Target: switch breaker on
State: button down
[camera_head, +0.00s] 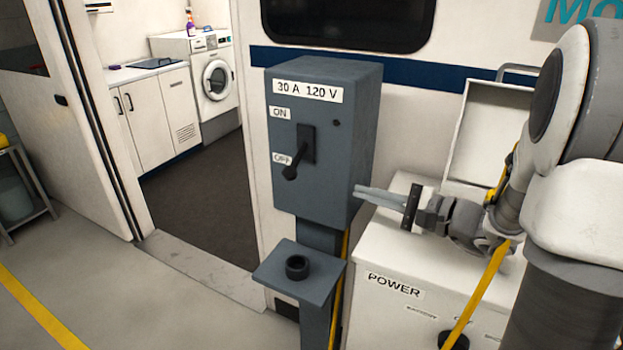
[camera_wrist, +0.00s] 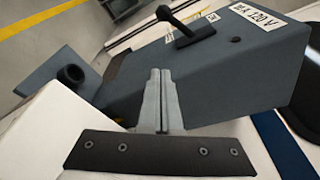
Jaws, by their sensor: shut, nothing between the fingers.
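The grey breaker box (camera_head: 350,135) stands upright on a post, labelled "30 A 120 V". Its black lever (camera_head: 296,165) points down, its knob beside the OFF label (camera_head: 284,158); the ON label (camera_head: 280,113) is above. In the wrist view the box (camera_wrist: 180,85) lies ahead of the fingers, with the lever (camera_wrist: 172,18) near the top. My gripper (camera_head: 358,191) is shut and empty, to the right of the box's lower right side and apart from the lever. Its closed fingers also show in the wrist view (camera_wrist: 160,75). Whether the fingertips touch the box cannot be told.
Below the box a small grey shelf (camera_head: 266,270) carries a black ring-shaped socket (camera_head: 297,266). A white cabinet marked POWER (camera_head: 385,310), with a raised lid (camera_head: 490,135), stands under my arm. A yellow cable (camera_head: 478,295) hangs there. Floor is open at left.

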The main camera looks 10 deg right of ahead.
aim_at(297, 159)
jog(key=w+a, duration=0.5)
jog(key=a, duration=0.5)
jog(key=shift+a+r+p, duration=0.2)
jog(key=shift+r+p, duration=0.2)
jog(key=shift+p, duration=0.05)
jog(key=shift+w, duration=0.15)
